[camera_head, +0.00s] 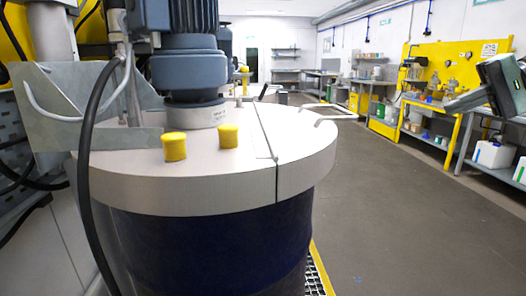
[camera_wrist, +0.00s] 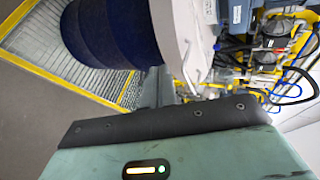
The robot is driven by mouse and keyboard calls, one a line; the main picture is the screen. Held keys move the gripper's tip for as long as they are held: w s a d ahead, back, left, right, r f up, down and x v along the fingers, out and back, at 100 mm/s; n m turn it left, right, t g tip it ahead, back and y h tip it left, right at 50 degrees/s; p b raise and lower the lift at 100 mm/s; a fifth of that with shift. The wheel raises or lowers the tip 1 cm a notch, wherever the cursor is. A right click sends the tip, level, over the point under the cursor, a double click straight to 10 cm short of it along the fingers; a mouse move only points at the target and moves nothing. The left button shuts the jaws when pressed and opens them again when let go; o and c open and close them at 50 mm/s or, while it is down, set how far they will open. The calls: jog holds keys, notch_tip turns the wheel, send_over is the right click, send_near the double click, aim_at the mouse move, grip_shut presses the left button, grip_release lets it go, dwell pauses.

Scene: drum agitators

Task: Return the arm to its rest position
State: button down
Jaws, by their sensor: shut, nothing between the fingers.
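In the wrist view, the grey fingers (camera_wrist: 158,86) stick out beyond the dark edge of my green-grey hand, which has a lit indicator. The rest of my arm is cut off or out of view. A large dark blue drum (camera_head: 215,245) with a pale lid (camera_head: 240,165) stands at the left of the head view, well apart from my gripper.
The lid carries a grey-blue motor (camera_head: 188,70), two yellow caps (camera_head: 174,147) and a handle (camera_head: 335,116). A black cable hangs in front of the drum. A yellow workbench (camera_head: 430,110) stands behind my gripper at right. The grey floor (camera_head: 400,220) between is clear.

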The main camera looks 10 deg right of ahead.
jog(key=s+a+f+n+g+h+p, duration=0.1)
jog(key=s+a+f+g, duration=0.15)
jog(key=a, duration=0.45)
jog(key=s+a+f+n+g+h+p, duration=0.1)
jog(key=s+a+f+n+h, duration=0.1)
jog(key=a+f, duration=0.35)
jog(key=s+a+f+n+g+h+p, duration=0.1)
jog(key=s+a+f+g, duration=0.15)
jog(key=a, duration=0.55)
jog(key=s+a+f+n+h+p, duration=0.1)
jog(key=s+a+f+n+h, duration=0.1)
jog(key=s, duration=0.3)
jog(key=s+a+f+n+t+h+p, duration=0.1)
jog(key=s+a+f+n+h, duration=0.1)
jog(key=s+a+f+n, duration=0.2)
jog(key=s+a+f+n+h+p, duration=0.1)
jog(key=s+a+f+n+h, duration=0.1)
jog(key=s, duration=0.6)
jog(key=shift+s+a+f+n, duration=0.25)
jog(key=shift+a+f+n, duration=0.15)
